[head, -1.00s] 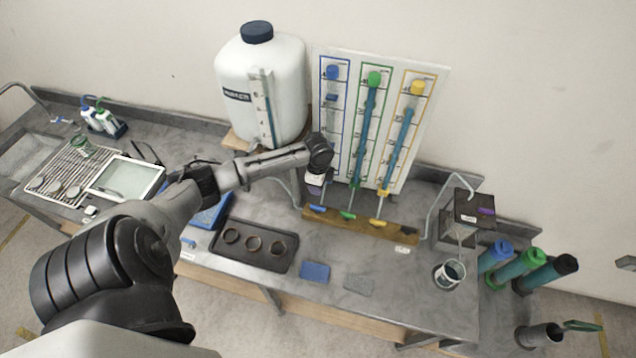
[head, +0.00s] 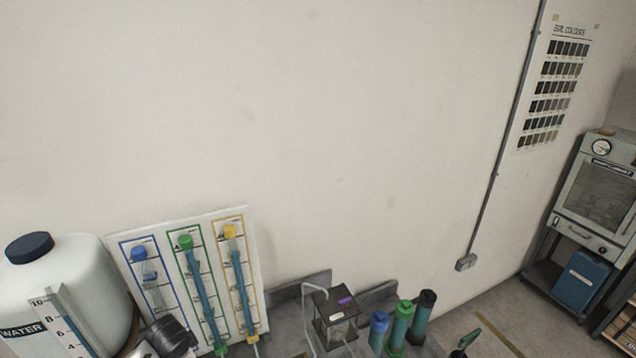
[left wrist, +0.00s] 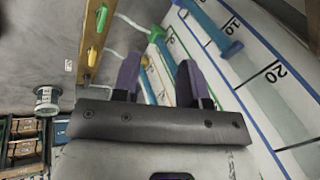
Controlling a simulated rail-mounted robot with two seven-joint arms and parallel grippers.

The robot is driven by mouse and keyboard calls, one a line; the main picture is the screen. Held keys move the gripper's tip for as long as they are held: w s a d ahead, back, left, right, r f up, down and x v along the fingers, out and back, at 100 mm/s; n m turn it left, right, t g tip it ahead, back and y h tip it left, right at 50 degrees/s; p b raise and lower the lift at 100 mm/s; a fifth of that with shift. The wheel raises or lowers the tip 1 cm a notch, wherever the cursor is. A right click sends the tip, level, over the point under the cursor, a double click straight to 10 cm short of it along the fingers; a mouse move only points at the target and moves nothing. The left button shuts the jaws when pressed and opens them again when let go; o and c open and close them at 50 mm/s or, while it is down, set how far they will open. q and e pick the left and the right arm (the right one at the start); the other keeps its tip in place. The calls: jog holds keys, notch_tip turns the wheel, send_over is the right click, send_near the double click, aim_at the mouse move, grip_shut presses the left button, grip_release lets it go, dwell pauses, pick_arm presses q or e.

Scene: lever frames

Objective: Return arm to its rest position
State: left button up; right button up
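My left arm's dark wrist (head: 168,336) shows at the bottom left of the head view, in front of the lower blue column of the tube panel (head: 252,225). Its fingers are below the picture there. In the left wrist view my left gripper (left wrist: 160,80) has its two dark purple fingers apart, with only background between them. The wooden lever rail (left wrist: 101,38), with yellow and green levers, lies left of the fingers. The panel with its scale and blue tube (left wrist: 212,28) lies to their right. My right gripper is in neither view.
The white water tank (head: 70,275) stands left of the panel. A dark stand (head: 335,318) and several capped cylinders (head: 400,325) are at the lower right. A grey oven (head: 600,190) stands at the far right.

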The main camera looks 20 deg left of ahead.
pick_arm(q)
jog(key=s+d+r+t+p, duration=0.15)
jog(key=d+r, duration=0.25)
jog(key=d, duration=0.5)
jog(key=s+d+r+t, duration=0.3)
jog(key=d, duration=0.6)
jog(key=s+d+f+n+g+h+p, duration=0.1)
jog(key=s+d+f, duration=0.1)
jog(key=s+d, duration=0.3)
jog(key=s+d+f+n+g+h+p, duration=0.1)
jog(key=s+d, duration=0.3)
jog(key=s, duration=1)
jog(key=shift+s+d+f+n+g+h+p, duration=0.25)
jog(key=shift+d+f+n+g+h+p, duration=0.15)
jog(key=shift+f+g+h+p, duration=0.3)
